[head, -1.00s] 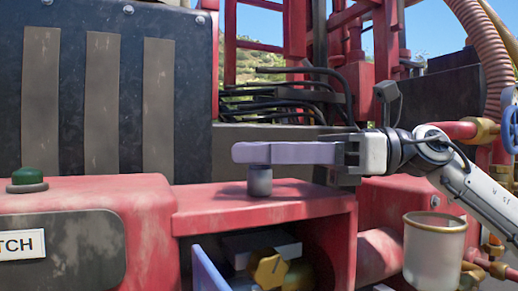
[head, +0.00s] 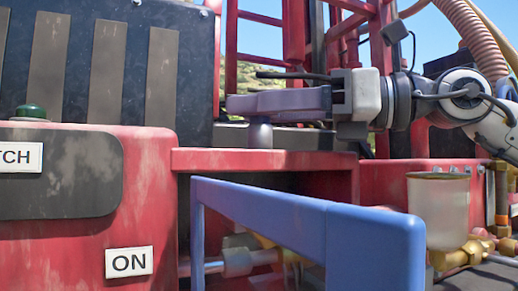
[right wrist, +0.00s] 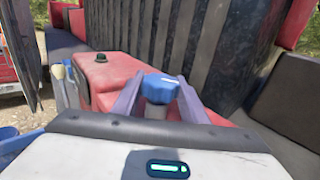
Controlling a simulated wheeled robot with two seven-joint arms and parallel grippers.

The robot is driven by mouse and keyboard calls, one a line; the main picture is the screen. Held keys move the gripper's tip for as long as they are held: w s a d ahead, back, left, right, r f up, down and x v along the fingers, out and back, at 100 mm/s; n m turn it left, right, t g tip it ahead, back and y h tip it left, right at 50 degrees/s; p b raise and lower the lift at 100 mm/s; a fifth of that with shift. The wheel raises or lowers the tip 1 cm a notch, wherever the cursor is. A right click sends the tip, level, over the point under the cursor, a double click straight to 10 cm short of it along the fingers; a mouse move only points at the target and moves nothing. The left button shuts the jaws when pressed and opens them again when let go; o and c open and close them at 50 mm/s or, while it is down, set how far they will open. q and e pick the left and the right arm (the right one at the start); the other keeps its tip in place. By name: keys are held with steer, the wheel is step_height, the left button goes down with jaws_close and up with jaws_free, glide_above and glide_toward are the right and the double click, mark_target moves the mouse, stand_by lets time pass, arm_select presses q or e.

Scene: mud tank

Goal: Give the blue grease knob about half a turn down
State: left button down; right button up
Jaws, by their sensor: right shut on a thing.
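The blue grease knob (right wrist: 160,88) has a white mark on top and stands on a grey stem in the right wrist view. My right gripper (right wrist: 158,98) has one finger on each side of it and is shut on it. In the head view the right gripper (head: 240,106) comes in from the right, level above the red ledge. Its finger hides the knob there; only the grey stem (head: 260,135) shows below. My left gripper is in neither view.
A blue frame (head: 300,215) stands in front of the opening below the red ledge (head: 225,159). A clear cup (head: 437,212) with brass fittings is at the right. A green button (head: 31,111) and an ON label (head: 129,262) are at the left.

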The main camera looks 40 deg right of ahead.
steer(key=m+t+h+b, duration=0.1)
steer(key=h+b, duration=0.1)
steer(key=m+t+h+b, duration=0.1)
steer(key=h+b, duration=0.1)
steer(key=shift+f+m, duration=0.3)
steer(key=shift+f, duration=0.1)
steer(key=shift+r+m+t+h+b, duration=0.1)
steer(key=shift+m+t+h+b, duration=0.2)
steer(key=shift+m+h+b, duration=0.6)
steer(key=shift+r+m+h+b, duration=0.1)
steer(key=shift+m+h+b, duration=0.3)
steer(key=shift+h+b, duration=0.65)
steer(key=shift+r+m+t+h+b, duration=0.1)
steer(key=shift+m+t+h+b, duration=0.2)
steer(key=shift+m+h+b, duration=0.3)
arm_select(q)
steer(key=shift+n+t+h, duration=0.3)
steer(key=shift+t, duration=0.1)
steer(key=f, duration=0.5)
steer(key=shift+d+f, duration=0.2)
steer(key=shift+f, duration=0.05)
arm_select(e)
steer(key=shift+h, duration=0.45)
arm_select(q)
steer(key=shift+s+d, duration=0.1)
arm_select(e)
steer(key=shift+r+m, duration=0.1)
steer(key=shift+m, duration=0.2)
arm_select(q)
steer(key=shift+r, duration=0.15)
